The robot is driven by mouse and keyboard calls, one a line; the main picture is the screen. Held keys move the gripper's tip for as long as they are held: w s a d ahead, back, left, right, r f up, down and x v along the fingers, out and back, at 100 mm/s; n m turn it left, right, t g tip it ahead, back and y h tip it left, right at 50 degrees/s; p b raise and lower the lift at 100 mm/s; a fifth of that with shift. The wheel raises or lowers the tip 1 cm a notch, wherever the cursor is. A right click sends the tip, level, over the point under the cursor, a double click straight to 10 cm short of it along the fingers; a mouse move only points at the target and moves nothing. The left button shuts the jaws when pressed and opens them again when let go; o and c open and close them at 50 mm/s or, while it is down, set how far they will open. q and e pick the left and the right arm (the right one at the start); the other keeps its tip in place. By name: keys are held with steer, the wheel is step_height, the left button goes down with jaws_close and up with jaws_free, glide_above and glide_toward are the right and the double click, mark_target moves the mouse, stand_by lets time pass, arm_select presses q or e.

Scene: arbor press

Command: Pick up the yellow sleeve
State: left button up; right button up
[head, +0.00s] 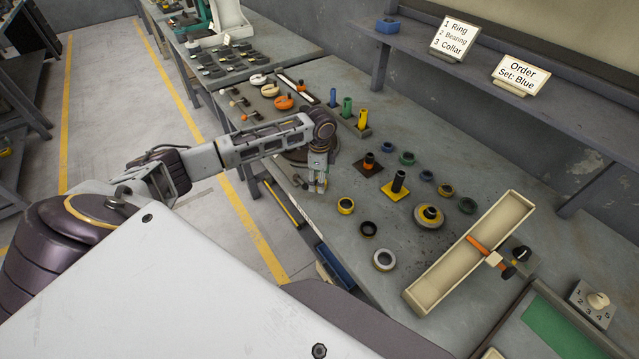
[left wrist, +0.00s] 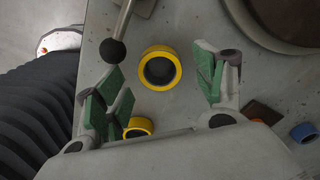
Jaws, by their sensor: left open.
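A tall yellow sleeve (head: 362,119) stands upright in a rack, right of a green and a blue one. My left gripper (head: 318,185) points down over the bench, to the left of and nearer than that rack. In the left wrist view the gripper (left wrist: 160,84) is open. A round yellow piece with a dark bore (left wrist: 144,68) shows between its fingers, seen from above, with gaps on both sides. I cannot tell its height, and the gripper hides it in the head view. My right gripper is not in view.
A smaller yellow ring (head: 346,206) lies near the gripper and shows in the left wrist view (left wrist: 139,127). A black-knobbed lever (left wrist: 112,51) is beside the left finger. A long cream tray (head: 425,291) lies at the right. Several rings and collars lie between.

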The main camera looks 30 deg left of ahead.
arm_select(q)
steer(key=shift+f, duration=0.9)
steer(key=c, duration=1.2)
steer(key=shift+r, duration=0.15)
steer(key=shift+r+b, duration=0.5)
steer(key=shift+r, duration=4.4)
steer(key=shift+s+p, duration=0.15)
steer(key=shift+p, duration=0.15)
steer(key=shift+s+d+p, duration=0.25)
steer(key=shift+s+p, duration=0.05)
steer(key=shift+p, duration=0.05)
